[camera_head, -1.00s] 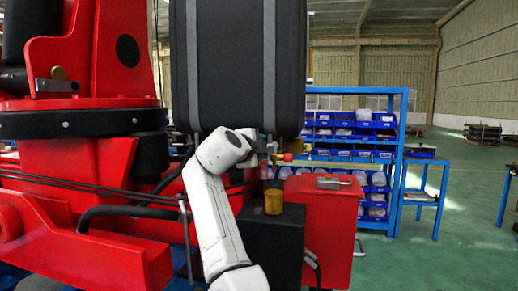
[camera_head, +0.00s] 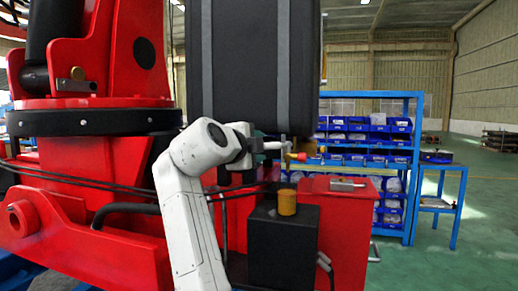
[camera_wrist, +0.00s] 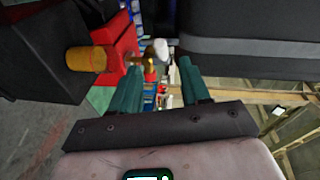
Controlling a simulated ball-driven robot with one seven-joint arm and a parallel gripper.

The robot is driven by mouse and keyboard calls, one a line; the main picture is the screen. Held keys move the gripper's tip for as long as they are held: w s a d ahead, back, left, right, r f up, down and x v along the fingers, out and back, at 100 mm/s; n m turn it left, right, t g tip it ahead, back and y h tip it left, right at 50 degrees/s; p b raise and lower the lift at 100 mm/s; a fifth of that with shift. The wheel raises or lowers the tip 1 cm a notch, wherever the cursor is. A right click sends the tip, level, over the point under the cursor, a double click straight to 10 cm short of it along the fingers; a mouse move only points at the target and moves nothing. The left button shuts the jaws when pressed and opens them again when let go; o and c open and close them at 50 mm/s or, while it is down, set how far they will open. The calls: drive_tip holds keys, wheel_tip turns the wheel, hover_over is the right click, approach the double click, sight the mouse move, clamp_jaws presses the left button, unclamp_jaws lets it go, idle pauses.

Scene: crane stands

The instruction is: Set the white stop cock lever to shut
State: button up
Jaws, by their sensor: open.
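The white stop cock lever (camera_wrist: 161,48) shows in the wrist view as a small rounded white end just beyond my fingertips. It sits beside a brass fitting (camera_wrist: 141,61). In the head view a pale lever piece (camera_head: 274,146) lies just right of my gripper (camera_head: 256,145), near a small red knob (camera_head: 301,157). My gripper (camera_wrist: 160,70) is open, its two green fingers apart, with nothing held between them. Whether the fingers touch the lever cannot be told. The lever's full length and angle are not clear.
A black box (camera_head: 283,245) with a yellow cap (camera_head: 287,202) stands below the gripper, beside a red cabinet (camera_head: 345,225). A large dark case (camera_head: 252,70) hangs close above. Red crane parts (camera_head: 95,165) fill the left. Blue shelving (camera_head: 415,150) stands behind; open floor lies right.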

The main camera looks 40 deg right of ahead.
sight(273, 146)
drive_tip(key=shift+c, duration=0.4)
drive_tip(key=shift+s+d, duration=0.2)
drive_tip(key=shift+d, duration=0.1)
drive_tip(key=shift+c, duration=0.8)
drive_tip(key=s+d+t+y+p, duration=0.1)
drive_tip(key=d+p, duration=0.1)
drive_tip(key=s+d+n+t+y+p, duration=0.1)
drive_tip(key=s+y+p, duration=0.1)
drive_tip(key=s+d+y+p, duration=0.1)
drive_tip(key=s+d+p, duration=0.1)
drive_tip(key=shift+s+d+f+n+t+y, duration=0.15)
drive_tip(key=shift+d+f+n+t+y, duration=0.15)
drive_tip(key=shift+n+t+y, duration=0.1)
drive_tip(key=c, duration=0.6)
drive_tip(key=s+n+t+y+p, duration=0.1)
drive_tip(key=s+r+n+t+y+p, duration=0.1)
drive_tip(key=s, duration=0.1)
drive_tip(key=shift+s+a+r+y+p, duration=0.15)
drive_tip(key=shift+s+y+p, duration=0.15)
drive_tip(key=shift+p, duration=0.1)
clamp_jaws()
drive_tip(key=s+a+r+n+t+y+p, duration=0.2)
drive_tip(key=s+n+y, duration=0.1)
drive_tip(key=s+n, duration=0.1)
drive_tip(key=p+x, duration=0.3)
drive_tip(key=x, duration=1.1)
drive_tip(key=shift+w+a+r, duration=0.1)
drive_tip(key=shift+w+a, duration=0.05)
drive_tip(key=shift+a, duration=0.05)
